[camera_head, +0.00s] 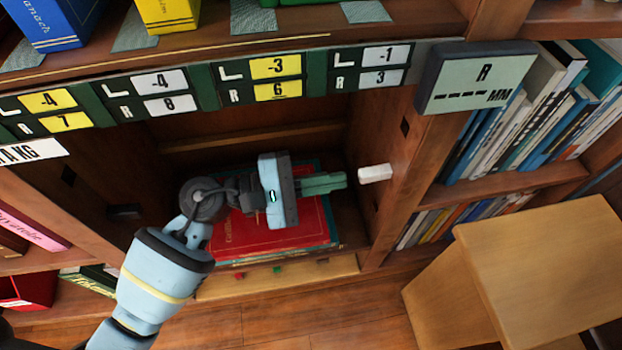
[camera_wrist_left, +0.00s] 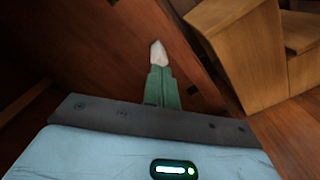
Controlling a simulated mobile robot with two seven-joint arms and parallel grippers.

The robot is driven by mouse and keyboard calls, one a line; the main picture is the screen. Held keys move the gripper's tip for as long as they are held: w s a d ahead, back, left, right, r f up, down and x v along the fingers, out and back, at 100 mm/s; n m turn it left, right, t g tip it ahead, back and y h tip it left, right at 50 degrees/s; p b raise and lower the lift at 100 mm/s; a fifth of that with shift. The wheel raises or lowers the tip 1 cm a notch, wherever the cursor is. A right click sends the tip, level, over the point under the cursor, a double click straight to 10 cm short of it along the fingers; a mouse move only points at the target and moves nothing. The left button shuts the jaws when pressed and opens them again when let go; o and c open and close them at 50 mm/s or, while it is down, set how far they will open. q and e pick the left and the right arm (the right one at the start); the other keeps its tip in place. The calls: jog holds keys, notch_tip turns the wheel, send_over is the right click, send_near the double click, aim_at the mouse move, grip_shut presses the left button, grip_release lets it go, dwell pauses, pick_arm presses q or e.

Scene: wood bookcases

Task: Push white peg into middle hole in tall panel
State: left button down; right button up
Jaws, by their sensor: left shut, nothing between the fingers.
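The white peg (camera_head: 375,173) sits at the middle of the tall wooden panel (camera_head: 396,185) on the right side of the open compartment, and part of it sticks out. My left gripper (camera_head: 344,180) is inside the compartment with its green fingers shut and empty, pointing right at the peg. A small gap shows between fingertips and peg in the head view. In the left wrist view the peg (camera_wrist_left: 157,53) is just beyond the fingertips (camera_wrist_left: 159,70); I cannot tell if they touch. The peg's hole is hidden by the peg. My right gripper is not in view.
A dark square hole (camera_head: 405,127) is higher in the panel. Red books (camera_head: 270,232) lie under my left gripper. A shelf edge with number labels (camera_head: 275,67) runs above my arm. A wooden box-like piece (camera_head: 545,260) stands at the right.

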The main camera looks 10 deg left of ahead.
pick_arm(q)
jog(key=shift+w+d, duration=0.25)
jog(key=shift+d, duration=0.55)
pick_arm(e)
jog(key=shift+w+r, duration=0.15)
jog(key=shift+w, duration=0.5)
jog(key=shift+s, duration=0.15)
